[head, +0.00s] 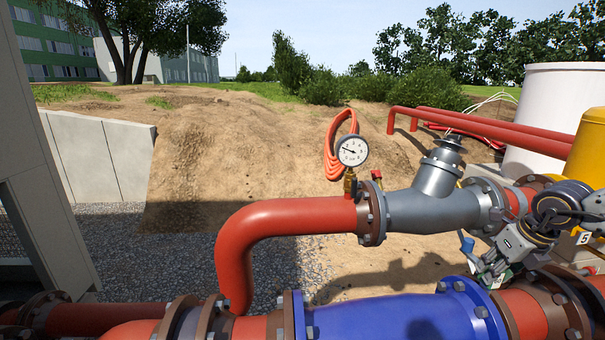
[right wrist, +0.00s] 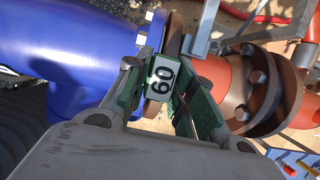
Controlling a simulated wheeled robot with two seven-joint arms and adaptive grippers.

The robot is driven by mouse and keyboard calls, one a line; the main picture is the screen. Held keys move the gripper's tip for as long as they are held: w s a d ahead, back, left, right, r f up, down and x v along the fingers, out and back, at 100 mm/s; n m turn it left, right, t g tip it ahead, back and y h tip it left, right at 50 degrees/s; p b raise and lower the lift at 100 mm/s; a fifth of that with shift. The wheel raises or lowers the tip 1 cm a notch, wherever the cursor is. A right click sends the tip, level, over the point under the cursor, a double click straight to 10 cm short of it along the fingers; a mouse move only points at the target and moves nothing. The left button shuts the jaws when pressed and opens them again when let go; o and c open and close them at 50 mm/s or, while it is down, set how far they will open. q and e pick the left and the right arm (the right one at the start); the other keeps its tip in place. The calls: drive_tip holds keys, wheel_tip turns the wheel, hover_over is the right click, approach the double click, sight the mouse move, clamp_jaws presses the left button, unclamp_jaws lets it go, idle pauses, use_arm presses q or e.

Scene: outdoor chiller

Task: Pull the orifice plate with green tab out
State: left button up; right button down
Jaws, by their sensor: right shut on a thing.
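The orifice plate's green tab (right wrist: 160,85) carries a white label reading "60" and sits between the fingers of my right gripper (right wrist: 163,95) in the right wrist view. The gripper is shut on this tab, a green-padded finger on each side. The plate's disc cannot be made out; the tab is beside a brown flange (right wrist: 172,38) at the end of the blue pipe body. In the head view my right gripper (head: 490,268) is at the right, behind the blue body, and the tab is mostly hidden there. My left gripper is not in view.
The blue pipe body (head: 400,318) and red pipes cross the front. A grey valve body (head: 430,207) and pressure gauge (head: 352,152) stand behind. Sandy ground lies beyond.

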drive_tip(key=shift+r, duration=0.65)
idle(0.5)
drive_tip(key=shift+r, duration=0.1)
idle(0.3)
wheel_tip(320, 180, up, 12)
drive_tip(key=p, duration=0.5)
drive_tip(key=shift+f+p, duration=0.2)
drive_tip(key=shift+p, duration=0.1)
idle(1.6)
idle(0.7)
